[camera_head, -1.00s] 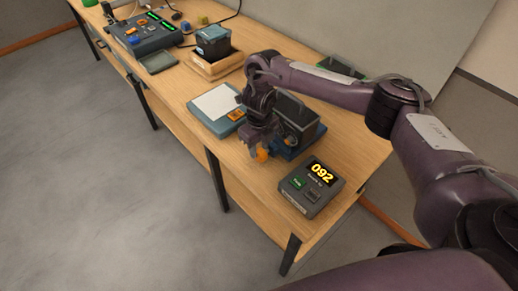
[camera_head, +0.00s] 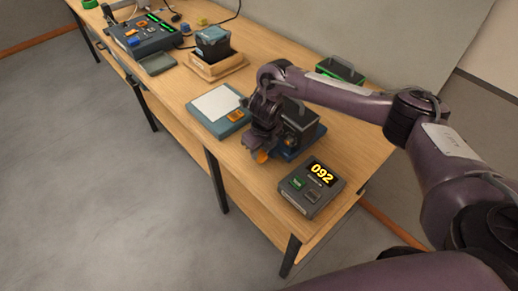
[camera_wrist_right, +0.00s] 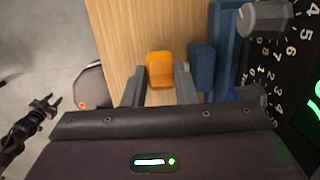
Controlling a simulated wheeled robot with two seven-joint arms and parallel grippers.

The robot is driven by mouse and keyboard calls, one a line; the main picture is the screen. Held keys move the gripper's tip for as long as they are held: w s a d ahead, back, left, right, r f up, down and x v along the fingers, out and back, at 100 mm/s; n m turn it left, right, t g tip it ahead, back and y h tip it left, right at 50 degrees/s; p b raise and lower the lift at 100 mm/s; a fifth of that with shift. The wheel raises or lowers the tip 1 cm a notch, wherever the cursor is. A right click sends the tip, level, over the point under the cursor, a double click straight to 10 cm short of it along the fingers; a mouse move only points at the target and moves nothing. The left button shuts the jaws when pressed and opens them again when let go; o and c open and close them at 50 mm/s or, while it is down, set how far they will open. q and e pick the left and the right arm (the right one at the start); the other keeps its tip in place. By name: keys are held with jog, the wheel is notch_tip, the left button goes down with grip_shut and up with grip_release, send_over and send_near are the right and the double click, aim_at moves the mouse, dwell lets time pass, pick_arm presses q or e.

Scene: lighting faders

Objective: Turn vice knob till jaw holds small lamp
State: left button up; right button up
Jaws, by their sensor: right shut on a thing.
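The vice (camera_head: 290,152) is blue and stands near the table's front edge, with a dark box-shaped lamp (camera_head: 302,118) in it. Its orange knob (camera_head: 261,156) faces the front edge. In the right wrist view, the orange knob (camera_wrist_right: 160,68) sits between the two grey fingers of my right gripper (camera_wrist_right: 160,92), which is shut on it. Blue vice parts (camera_wrist_right: 202,66) and a dark numbered panel with a grey dial (camera_wrist_right: 265,18) show beside it. My arm hides part of the vice in the head view. My left gripper (camera_wrist_right: 45,105) shows small at the left, its fingers apart.
A grey box (camera_head: 312,187) with a yellow "092" display stands right of the vice. A blue clipboard-like pad (camera_head: 228,128) lies on its left. A wooden tray (camera_head: 214,70) and a control console (camera_head: 155,40) stand farther left.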

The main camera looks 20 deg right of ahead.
jog(key=shift+s+d+f, duration=0.1)
jog(key=shift+s+f, duration=0.05)
jog(key=shift+f, duration=0.05)
jog(key=shift+s+r+t+y+b, duration=0.15)
jog(key=shift+t+y+b, duration=0.15)
jog(key=shift+t+b, duration=0.3)
jog(key=o, duration=0.7)
jog(key=shift+r, duration=0.55)
jog(key=v, duration=0.6)
jog(key=shift+r+b, duration=0.3)
jog(key=shift+r, duration=0.05)
jog(key=shift+s, duration=0.15)
